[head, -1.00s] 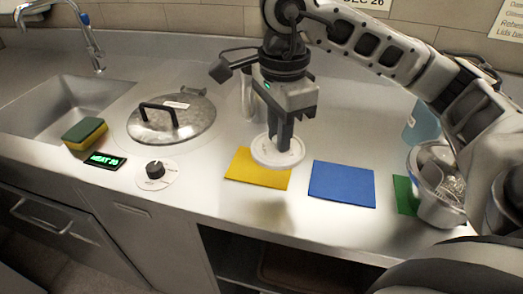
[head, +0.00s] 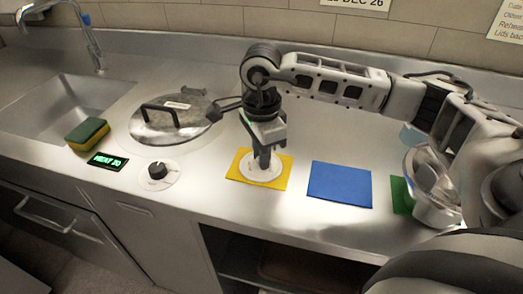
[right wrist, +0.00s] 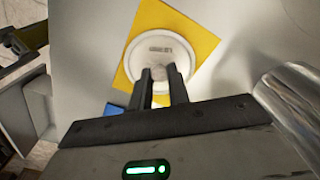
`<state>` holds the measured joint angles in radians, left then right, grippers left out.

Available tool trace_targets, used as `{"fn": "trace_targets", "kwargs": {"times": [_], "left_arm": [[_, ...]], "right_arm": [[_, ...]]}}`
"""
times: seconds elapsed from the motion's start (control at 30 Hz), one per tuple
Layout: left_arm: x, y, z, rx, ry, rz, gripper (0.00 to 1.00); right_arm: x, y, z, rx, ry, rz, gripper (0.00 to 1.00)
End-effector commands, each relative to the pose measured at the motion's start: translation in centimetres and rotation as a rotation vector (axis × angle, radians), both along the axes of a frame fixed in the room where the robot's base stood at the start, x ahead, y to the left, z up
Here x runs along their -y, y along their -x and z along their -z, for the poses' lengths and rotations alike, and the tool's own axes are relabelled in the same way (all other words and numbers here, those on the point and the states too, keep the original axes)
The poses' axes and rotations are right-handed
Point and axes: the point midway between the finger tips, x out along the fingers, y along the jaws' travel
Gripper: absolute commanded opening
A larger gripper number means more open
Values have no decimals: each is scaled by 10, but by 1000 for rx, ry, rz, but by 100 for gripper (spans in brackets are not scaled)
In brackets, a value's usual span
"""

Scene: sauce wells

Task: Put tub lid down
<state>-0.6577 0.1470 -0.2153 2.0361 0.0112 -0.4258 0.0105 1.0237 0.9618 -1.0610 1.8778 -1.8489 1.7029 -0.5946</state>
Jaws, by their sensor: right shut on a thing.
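The tub lid (head: 262,174) is a white disc with a small knob. It is at the yellow mat (head: 285,179), flat and within the mat's outline in the head view. In the right wrist view the lid (right wrist: 148,52) lies over the yellow mat (right wrist: 203,43), with its knob between my fingertips. My right gripper (head: 263,164) is shut on the lid's knob from above. It also shows in the right wrist view (right wrist: 162,75). Whether the lid's underside touches the mat is hard to tell. My left gripper is not in view.

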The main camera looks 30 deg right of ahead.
Motion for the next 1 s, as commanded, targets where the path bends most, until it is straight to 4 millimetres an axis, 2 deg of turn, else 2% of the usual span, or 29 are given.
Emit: {"fn": "trace_targets", "kwargs": {"times": [0.17, 0.2, 0.23, 0.27, 0.5, 0.67, 0.77, 1.0], "left_arm": [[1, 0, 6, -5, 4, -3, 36], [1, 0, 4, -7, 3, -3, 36], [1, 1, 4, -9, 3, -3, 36], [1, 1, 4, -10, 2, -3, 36], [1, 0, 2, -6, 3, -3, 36], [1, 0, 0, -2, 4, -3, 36], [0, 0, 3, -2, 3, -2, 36], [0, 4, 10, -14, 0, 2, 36]], "right_arm": [[0, 0, 5, 0, 0, 1, 0], [0, 0, 3, 0, 0, 1, 29], [0, 0, 3, 0, 0, 1, 37], [0, 0, 3, 0, 0, 1, 40], [0, 0, 2, 0, 0, 1, 40], [0, -1, -7, 3, -2, 1, 40], [0, -1, -23, 6, -2, 0, 40], [0, -1, -76, 6, -2, 0, 40]]}}
